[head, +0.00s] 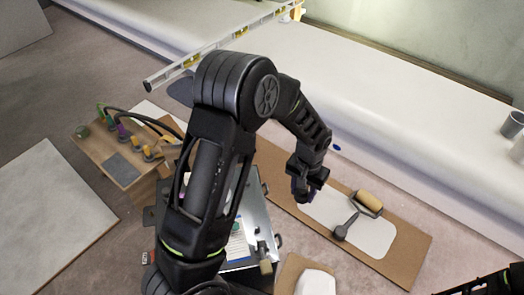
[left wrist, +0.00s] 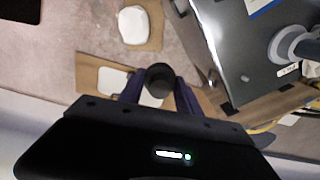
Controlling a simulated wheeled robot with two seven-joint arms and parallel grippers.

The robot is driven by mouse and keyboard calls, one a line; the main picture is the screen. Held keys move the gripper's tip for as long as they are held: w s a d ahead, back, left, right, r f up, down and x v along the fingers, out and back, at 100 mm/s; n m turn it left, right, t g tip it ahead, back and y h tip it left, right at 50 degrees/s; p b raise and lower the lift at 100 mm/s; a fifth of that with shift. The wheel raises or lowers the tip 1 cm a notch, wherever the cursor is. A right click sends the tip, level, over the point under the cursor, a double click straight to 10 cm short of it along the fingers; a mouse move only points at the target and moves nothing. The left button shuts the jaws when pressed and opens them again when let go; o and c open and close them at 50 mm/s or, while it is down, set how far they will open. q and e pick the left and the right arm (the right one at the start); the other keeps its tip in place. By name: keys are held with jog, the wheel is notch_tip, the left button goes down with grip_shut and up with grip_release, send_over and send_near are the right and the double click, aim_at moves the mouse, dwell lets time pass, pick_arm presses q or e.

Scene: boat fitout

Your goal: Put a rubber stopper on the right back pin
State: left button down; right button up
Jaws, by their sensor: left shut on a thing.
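My left gripper (head: 303,192) is shut on a dark round piece that looks like the rubber stopper (left wrist: 159,80), held between its two dark blue fingers in the left wrist view. In the head view the gripper is over the left part of a brown board with a pale mat, and the stopper cannot be made out. I cannot pick out the right back pin in either view. Only a black part of my right arm shows at the lower right corner of the head view.
An open metal case (head: 262,222) stands behind my left arm. A wooden board (head: 97,155) with coloured fittings and cables is at left. A long level (head: 215,45) lies on the white surface behind.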

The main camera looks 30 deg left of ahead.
pick_arm(q)
jog(key=shift+w, duration=0.3)
jog(key=shift+w+a+f+n+b, duration=0.1)
jog(key=shift+a+n+b, duration=0.35)
jog(key=shift+n, duration=0.05)
jog(key=a+n+b, duration=0.3)
jog(key=a+n, duration=0.3)
jog(key=s+a+r+n+b, duration=0.1)
jog(key=a+n+b, duration=0.3)
jog(key=a+n, duration=0.2)
jog(key=s+a+n+b, duration=0.1)
jog(key=a+n+b, duration=0.3)
jog(key=a+n, duration=0.2)
jog(key=shift+s+a+r+n, duration=0.1)
jog(key=shift+n, duration=0.45)
jog(key=shift+a+r+n, duration=0.1)
jog(key=shift+n, duration=0.45)
jog(key=shift+s+a+r, duration=0.1)
jog(key=shift+r, duration=0.05)
jog(key=shift+b, duration=0.35)
